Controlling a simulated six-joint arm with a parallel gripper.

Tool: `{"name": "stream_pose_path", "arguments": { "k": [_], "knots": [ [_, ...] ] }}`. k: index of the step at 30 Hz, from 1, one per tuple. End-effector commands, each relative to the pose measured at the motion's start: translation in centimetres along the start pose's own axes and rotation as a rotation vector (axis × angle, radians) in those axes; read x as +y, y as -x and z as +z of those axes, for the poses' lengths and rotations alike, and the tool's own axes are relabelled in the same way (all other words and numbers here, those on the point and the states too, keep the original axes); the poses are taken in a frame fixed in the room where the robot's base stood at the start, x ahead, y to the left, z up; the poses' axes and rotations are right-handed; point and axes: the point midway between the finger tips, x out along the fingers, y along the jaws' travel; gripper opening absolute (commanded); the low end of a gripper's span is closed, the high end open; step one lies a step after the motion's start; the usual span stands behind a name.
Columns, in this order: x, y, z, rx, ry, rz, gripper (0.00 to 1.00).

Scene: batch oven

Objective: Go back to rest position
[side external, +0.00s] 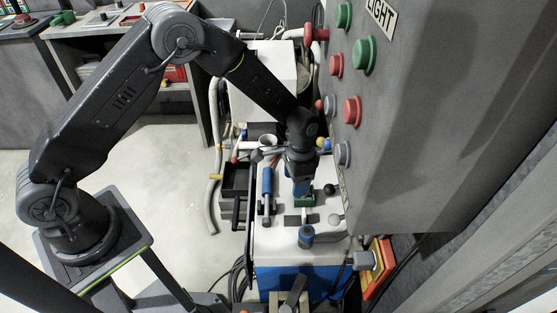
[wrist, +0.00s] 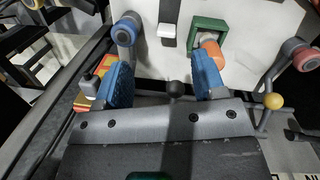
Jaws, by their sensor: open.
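My gripper (side external: 301,192) points down over the white machine top (side external: 270,235). Its blue fingers are apart, with nothing held between them in the wrist view (wrist: 163,65). A green square frame (wrist: 222,27) with an orange piece inside lies just beyond the right fingertip in the wrist view. A black ball knob (wrist: 174,89) shows between the fingers, nearer the palm.
A grey panel (side external: 430,120) with red, green and grey buttons stands close right of my gripper. Open floor (side external: 165,185) lies left.

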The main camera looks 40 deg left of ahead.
Motion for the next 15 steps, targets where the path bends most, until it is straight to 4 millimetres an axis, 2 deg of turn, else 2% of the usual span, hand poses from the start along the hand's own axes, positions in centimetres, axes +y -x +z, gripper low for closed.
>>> {"name": "stream_pose_path", "arguments": {
  "k": [1,3,6,12,15],
  "knots": [
    [-0.5,1.8,2.1,-0.035,0.137,0.041,0.64],
    [-0.5,4.5,4.9,-0.078,0.318,0.092,0.64],
    [-0.2,8.8,7.7,-0.072,0.450,0.113,0.64],
    [0.5,16.4,11.5,0.069,0.478,0.060,0.64],
    [1.0,19.5,13.8,0.146,0.479,0.026,0.64]
  ]
}}
